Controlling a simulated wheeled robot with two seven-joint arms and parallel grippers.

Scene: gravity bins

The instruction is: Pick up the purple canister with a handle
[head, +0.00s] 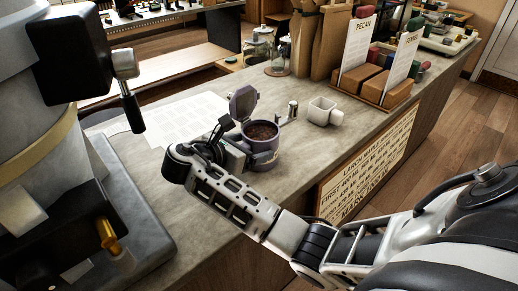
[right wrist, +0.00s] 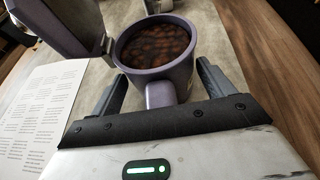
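The purple canister (head: 263,158) stands upright on the grey counter, its hinged lid (head: 243,102) swung open and dark brown beans inside. In the right wrist view the canister (right wrist: 178,70) is straight ahead, with its handle (right wrist: 160,94) pointing toward my palm. My right gripper (head: 246,153) is at the canister's near left side. In the right wrist view the right gripper (right wrist: 162,76) is open, one finger on each side of the handle, with a visible gap to it. My left gripper is not in view.
A printed sheet (head: 183,117) lies left of the canister. A small metal item (head: 292,110) and a white cup (head: 321,111) stand just behind it to the right. Glass jars (head: 257,48), paper bags and a sign rack are farther back. A large machine (head: 50,130) fills the left.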

